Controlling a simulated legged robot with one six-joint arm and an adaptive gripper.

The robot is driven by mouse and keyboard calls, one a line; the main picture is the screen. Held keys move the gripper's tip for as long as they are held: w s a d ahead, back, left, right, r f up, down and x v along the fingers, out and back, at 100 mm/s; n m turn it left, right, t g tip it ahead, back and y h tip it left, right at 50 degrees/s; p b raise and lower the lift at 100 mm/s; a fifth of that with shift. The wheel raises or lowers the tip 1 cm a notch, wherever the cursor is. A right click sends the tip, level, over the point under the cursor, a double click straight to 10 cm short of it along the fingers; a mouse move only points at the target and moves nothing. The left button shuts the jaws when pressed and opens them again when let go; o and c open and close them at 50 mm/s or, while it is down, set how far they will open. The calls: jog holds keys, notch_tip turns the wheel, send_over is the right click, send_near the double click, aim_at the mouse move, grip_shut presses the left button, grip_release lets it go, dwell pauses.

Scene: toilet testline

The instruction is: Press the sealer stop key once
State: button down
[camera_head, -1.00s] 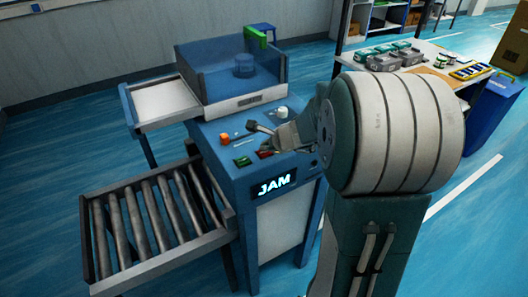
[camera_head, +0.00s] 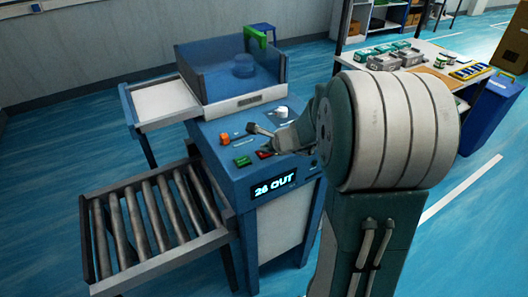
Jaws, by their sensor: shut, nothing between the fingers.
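The sealer's blue control panel (camera_head: 215,161) slopes towards me. A red key (camera_head: 263,154), which I take to be the stop key, sits to the right of a green key (camera_head: 242,161); their labels are too small to read. My gripper (camera_head: 270,144) is shut and empty, low over the panel beside the red key. It partly hides the panel there, and I cannot tell whether it touches the key. The display (camera_head: 273,190) on the panel's front reads "26 OUT".
An orange button (camera_head: 224,138) and a pale knob (camera_head: 281,113) are also on the panel. Behind it stands a clear-walled blue housing (camera_head: 240,75). A roller conveyor (camera_head: 150,220) is at the left, and a table with boxes (camera_head: 425,75) at the back right.

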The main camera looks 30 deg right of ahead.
jog(key=shift+r, duration=0.75)
jog(key=shift+r, duration=0.1)
jog(key=shift+r, duration=2.45)
